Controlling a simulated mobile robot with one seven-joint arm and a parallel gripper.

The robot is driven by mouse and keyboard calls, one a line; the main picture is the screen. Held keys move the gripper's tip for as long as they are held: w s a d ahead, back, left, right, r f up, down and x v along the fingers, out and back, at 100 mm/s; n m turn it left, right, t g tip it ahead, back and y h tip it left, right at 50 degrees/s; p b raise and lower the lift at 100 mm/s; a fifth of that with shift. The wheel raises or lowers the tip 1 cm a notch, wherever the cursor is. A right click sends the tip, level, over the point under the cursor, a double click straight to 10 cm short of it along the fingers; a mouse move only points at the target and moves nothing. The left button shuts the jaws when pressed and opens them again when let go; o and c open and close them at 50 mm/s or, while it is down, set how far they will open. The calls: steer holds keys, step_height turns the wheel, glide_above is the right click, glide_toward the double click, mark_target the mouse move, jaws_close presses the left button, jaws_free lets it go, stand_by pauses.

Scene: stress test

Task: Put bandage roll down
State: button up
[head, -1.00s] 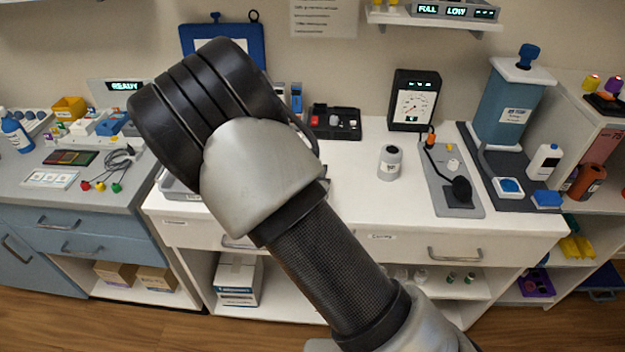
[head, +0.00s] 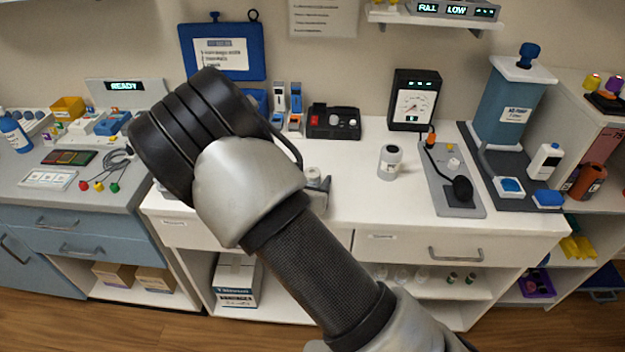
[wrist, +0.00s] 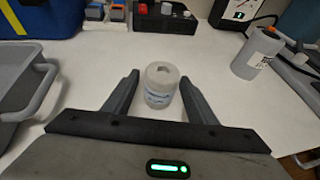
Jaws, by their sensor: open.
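The bandage roll (wrist: 160,90) is a small white cylinder with a blue-printed label. In the wrist view it stands upright on the white counter (wrist: 225,110), between the two grey fingers of my gripper (wrist: 158,77). The fingers are spread, with a visible gap on each side of the roll. In the head view my arm hides most of the gripper; the roll's pale top (head: 313,173) shows just right of the arm, beside a grey finger.
A grey tray (wrist: 25,100) is close on the left. A black box with a red switch (head: 333,122) and a gauge (head: 414,100) are behind. Counter between roll and bottle is clear.

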steer(key=shift+r, duration=0.15)
steer(key=shift+s+a+r, duration=0.1)
steer(key=shift+s+r, duration=0.05)
steer(key=p+v, duration=0.1)
steer(key=v, duration=1)
steer(key=shift+s, duration=0.4)
steer(key=d+r+m+g+h, duration=0.2)
steer(key=d+r+m, duration=0.2)
steer(key=d+m, duration=0.15)
steer(key=d+r+m+g+h, duration=0.1)
steer(key=d+r+m+h, duration=0.3)
steer(key=d, duration=0.3)
steer(key=s+d+r+m+g+y, duration=0.2)
steer(key=s+d+r+m+g, duration=0.4)
steer(key=s+d+m, duration=0.55)
steer(key=s+a+r+m+t+y, duration=0.1)
steer(key=s+a+r+m+y, duration=0.3)
steer(key=s+r+m+y, duration=0.3)
steer(key=s+r+m, duration=0.1)
steer(key=s+m, duration=0.1)
steer(key=m, duration=0.3)
steer(key=shift+s+a+r+t, duration=0.2)
steer(key=shift+a+r+t, duration=0.1)
steer(key=shift+a, duration=0.1)
